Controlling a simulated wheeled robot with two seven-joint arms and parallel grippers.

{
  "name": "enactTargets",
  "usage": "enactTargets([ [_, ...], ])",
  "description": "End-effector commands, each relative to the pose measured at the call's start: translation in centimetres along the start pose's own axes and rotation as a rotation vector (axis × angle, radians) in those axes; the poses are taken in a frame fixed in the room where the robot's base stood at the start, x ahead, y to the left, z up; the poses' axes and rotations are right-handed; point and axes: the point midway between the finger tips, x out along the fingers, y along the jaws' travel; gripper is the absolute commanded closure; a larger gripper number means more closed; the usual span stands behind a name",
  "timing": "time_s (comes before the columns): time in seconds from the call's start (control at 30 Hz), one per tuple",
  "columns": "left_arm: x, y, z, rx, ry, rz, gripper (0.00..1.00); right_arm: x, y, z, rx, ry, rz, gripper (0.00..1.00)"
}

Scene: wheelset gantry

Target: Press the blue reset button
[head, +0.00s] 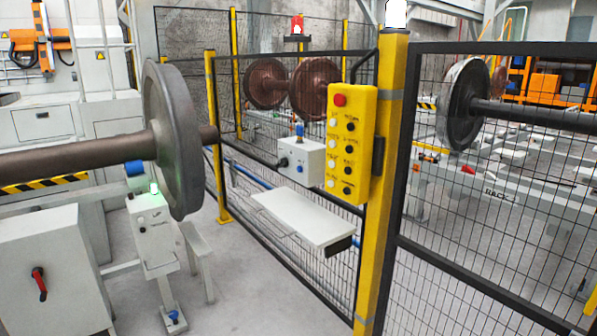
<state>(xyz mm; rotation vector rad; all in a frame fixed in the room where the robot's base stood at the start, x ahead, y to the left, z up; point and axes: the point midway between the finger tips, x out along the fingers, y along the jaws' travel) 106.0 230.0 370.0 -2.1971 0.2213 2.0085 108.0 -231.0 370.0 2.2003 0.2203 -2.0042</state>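A light grey control box (301,161) is mounted at the mesh fence, left of a yellow push-button panel. A blue part (299,129) also stands on top of this box. Another grey box (151,222) on a stand at left carries a lit green lamp (154,187), with a blue part (134,168) beside it. No label reading reset is legible. Neither of my grippers shows in the head view.
The yellow panel (361,112) has a red button (340,100) and several white and black ones. A white shelf (303,216) juts out below the control box. A large wheelset (172,140) stands at left. Yellow post (384,180) and fence bound the right. Grey floor is open in front.

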Motion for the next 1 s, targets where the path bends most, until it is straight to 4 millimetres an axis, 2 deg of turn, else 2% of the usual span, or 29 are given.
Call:
enactTargets([
  [0.07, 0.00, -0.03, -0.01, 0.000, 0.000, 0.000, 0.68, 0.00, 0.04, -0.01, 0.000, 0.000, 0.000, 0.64],
  [0.3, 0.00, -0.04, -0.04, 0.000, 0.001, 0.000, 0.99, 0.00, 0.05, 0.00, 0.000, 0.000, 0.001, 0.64],
  [1.0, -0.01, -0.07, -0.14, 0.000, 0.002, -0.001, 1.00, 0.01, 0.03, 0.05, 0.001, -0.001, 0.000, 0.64],
])
